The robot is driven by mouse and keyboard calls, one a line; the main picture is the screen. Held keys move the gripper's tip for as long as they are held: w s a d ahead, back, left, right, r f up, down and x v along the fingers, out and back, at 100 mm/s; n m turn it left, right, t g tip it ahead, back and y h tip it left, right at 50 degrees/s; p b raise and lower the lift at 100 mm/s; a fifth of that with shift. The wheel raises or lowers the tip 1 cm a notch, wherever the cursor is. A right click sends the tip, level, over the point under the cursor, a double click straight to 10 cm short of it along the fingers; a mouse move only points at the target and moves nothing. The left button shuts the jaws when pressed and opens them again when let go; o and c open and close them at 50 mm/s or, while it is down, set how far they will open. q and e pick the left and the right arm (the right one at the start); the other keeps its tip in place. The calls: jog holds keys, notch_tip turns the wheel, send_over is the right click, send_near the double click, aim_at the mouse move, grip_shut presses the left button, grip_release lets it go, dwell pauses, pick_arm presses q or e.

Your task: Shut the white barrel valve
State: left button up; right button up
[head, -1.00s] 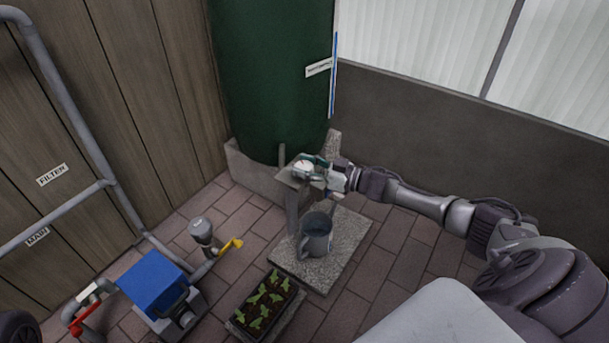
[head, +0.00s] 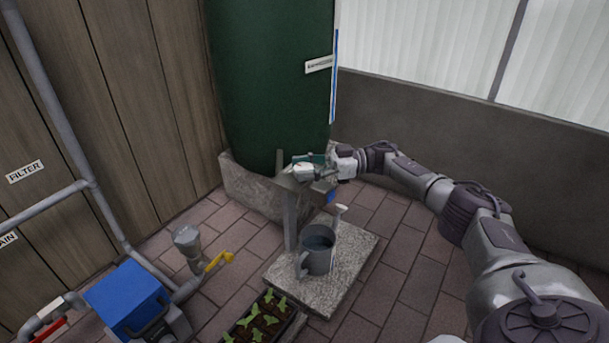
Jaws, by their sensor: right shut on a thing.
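The green barrel (head: 270,80) stands in the corner on a grey stone base. The white barrel valve (head: 304,174) sits low in front of it, by the top of a grey post. My right gripper (head: 306,164) reaches in from the right and is shut on the white valve handle; its fingers partly hide the valve. The handle's exact angle is too small to tell. My left gripper is not in view.
A grey watering can (head: 317,252) stands on a stone slab (head: 347,263) below the valve. A seedling tray (head: 240,335), a yellow-handled tap (head: 219,261) and a blue box (head: 127,297) are at the lower left. Brick paving on the right is clear.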

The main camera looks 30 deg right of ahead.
jog(key=shift+a, duration=0.1)
dwell(0.3)
jog(key=o, duration=1.2)
jog(key=shift+c, duration=0.2)
jog(key=shift+d, duration=0.35)
jog(key=v, duration=0.6)
jog(key=shift+s+d, duration=0.2)
jog(key=shift+d, duration=0.1)
